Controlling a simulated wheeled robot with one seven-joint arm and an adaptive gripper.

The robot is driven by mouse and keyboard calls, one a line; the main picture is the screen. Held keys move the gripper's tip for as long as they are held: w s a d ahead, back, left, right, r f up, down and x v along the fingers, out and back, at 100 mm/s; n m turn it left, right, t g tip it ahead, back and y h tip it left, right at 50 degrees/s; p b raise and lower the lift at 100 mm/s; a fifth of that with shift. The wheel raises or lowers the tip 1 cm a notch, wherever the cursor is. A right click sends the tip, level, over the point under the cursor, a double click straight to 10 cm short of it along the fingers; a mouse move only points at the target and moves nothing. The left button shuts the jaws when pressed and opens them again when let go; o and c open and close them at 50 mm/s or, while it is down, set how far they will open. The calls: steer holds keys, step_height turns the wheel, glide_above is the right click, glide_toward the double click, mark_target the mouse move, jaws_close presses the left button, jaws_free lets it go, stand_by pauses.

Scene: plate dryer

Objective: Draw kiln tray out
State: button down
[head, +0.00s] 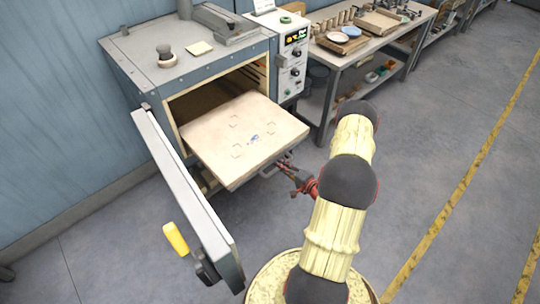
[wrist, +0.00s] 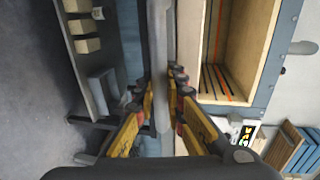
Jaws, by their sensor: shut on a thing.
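The kiln tray (head: 240,134) is a flat, pale beige board with corner marks and a small blue mark. It sticks well out of the kiln's opening, its rear part still inside. A dark handle (head: 270,170) shows at its front edge. My gripper (head: 287,164) is at this front edge, shut on the handle. In the wrist view, my gripper's fingers (wrist: 170,108) stand on either side of an upright grey bar (wrist: 158,45). The exact contact is partly hidden.
The kiln (head: 208,69) has its door (head: 185,190) swung open at the left, with a yellow handle (head: 176,239). A control box (head: 293,60) is at the kiln's right. A workbench (head: 372,45) with pottery stands behind. The floor (head: 440,110) at right is clear.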

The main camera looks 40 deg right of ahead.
steer(key=s, duration=0.3)
steer(key=shift+s+a+f, duration=0.1)
steer(key=shift+s+a, duration=0.05)
steer(key=c, duration=1.8)
jaws_free()
steer(key=shift+c, duration=0.2)
steer(key=v, duration=1.2)
